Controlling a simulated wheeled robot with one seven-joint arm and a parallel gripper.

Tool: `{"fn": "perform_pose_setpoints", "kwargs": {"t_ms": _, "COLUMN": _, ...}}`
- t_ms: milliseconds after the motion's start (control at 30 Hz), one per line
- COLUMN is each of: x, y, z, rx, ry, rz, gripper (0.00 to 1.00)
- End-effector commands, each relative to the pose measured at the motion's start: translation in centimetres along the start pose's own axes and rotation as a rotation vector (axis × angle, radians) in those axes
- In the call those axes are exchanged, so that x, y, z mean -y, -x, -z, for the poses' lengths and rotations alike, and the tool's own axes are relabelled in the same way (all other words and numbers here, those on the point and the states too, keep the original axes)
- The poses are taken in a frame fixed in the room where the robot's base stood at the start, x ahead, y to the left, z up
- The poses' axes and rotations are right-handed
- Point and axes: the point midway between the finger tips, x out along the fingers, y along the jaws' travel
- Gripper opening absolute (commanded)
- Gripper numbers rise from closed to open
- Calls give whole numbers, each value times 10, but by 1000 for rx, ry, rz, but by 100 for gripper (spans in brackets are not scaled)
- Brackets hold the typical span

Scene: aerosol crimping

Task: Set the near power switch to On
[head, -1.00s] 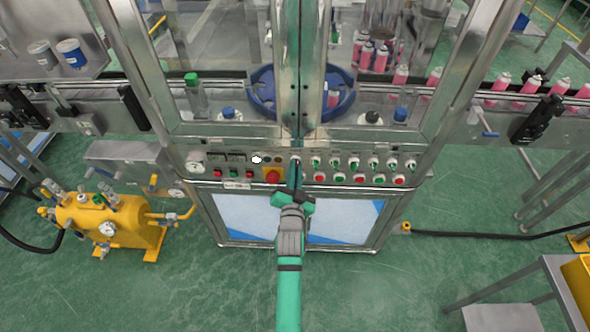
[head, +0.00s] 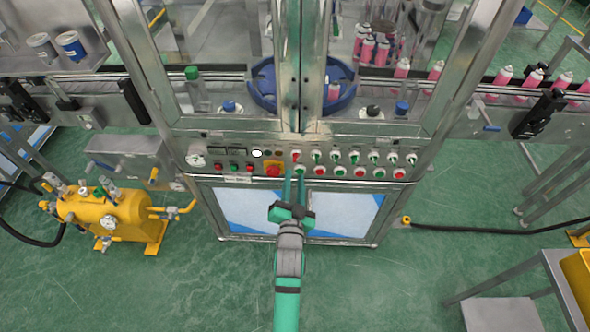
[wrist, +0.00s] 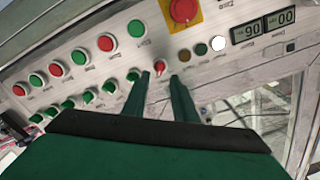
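The control panel (head: 228,168) of the machine carries an upper row of rotary switches. The leftmost switch (head: 296,156) has a red handle, while the others in that row have green handles. In the wrist view this red-handled switch (wrist: 160,67) shows between and just beyond my fingertips. The labels are too small to read, so I cannot tell which one is the power switch or its marked position. My gripper (head: 295,174) is just below the red-handled switch in the head view. In the wrist view my gripper (wrist: 160,78) has its two fingers apart with nothing between them.
A red emergency button on a yellow plate (head: 273,169) sits left of my fingers. A lit white lamp (head: 257,153) is above it. Red and green push buttons (head: 338,172) line the lower row.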

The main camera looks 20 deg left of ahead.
Motion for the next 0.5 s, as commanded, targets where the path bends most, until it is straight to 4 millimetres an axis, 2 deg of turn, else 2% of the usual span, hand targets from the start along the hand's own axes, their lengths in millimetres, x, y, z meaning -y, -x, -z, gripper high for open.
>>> {"fn": "perform_pose_setpoints", "kwargs": {"t_ms": 33, "x": 0, "y": 9, "z": -1, "rx": 2, "ry": -2, "rz": 0, "gripper": 26}}
{"fn": "perform_pose_setpoints", "kwargs": {"t_ms": 200, "x": 0, "y": 29, "z": -1, "rx": 2, "ry": -1, "rz": -1, "gripper": 26}}
{"fn": "perform_pose_setpoints", "kwargs": {"t_ms": 500, "x": 0, "y": 40, "z": 0, "rx": 1, "ry": -1, "rz": 0, "gripper": 26}}
